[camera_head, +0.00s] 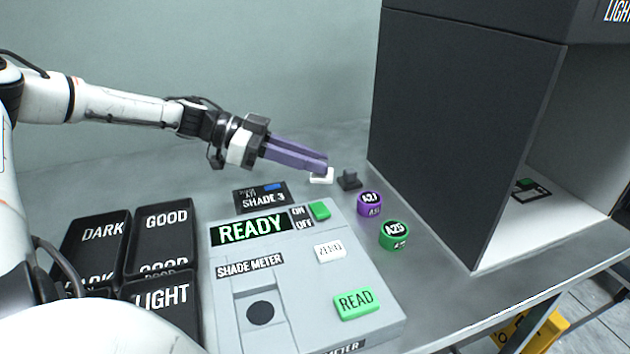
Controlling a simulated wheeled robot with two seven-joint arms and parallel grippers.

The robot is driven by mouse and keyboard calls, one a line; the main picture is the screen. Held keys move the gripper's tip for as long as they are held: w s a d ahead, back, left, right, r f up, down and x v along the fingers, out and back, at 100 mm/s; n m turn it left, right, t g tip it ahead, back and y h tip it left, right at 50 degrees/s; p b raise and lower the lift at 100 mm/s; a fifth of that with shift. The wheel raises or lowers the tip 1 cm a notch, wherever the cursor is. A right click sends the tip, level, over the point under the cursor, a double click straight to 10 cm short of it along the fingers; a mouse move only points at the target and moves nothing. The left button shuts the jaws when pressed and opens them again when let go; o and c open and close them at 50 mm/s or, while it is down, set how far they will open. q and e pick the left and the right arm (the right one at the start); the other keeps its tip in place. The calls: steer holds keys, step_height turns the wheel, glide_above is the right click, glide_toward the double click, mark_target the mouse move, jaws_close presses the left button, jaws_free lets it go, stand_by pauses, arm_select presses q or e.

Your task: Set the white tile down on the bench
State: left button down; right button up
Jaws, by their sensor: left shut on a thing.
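The white tile (321,179) is a small pale piece at the tips of my left gripper (318,168), behind the shade meter. The left gripper has long purple fingers and is shut on the tile, with its arm coming in from the left. The fingers partly cover the tile. I cannot tell whether the tile touches the grey bench (438,270) or is just above it. My right gripper is not in view.
A small dark block (349,180) is just right of the tile. Purple (369,204) and green (394,236) labelled pucks stand nearer. The shade meter (285,285) reads READY. Black trays (165,232) are at left. A tall dark booth (460,130) blocks the right.

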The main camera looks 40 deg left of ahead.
mark_target(312, 178)
arm_select(q)
step_height(312, 178, down, 4)
steer(key=shift+r+b, duration=0.15)
steer(key=shift+b, duration=0.45)
steer(key=shift+f, duration=0.25)
steer(key=shift+w+r, duration=0.1)
steer(key=c, duration=2)
jaws_free()
steer(key=shift+f, duration=0.25)
steer(key=shift+c, duration=0.2)
steer(key=o, duration=0.4)
steer(key=shift+r, duration=0.1)
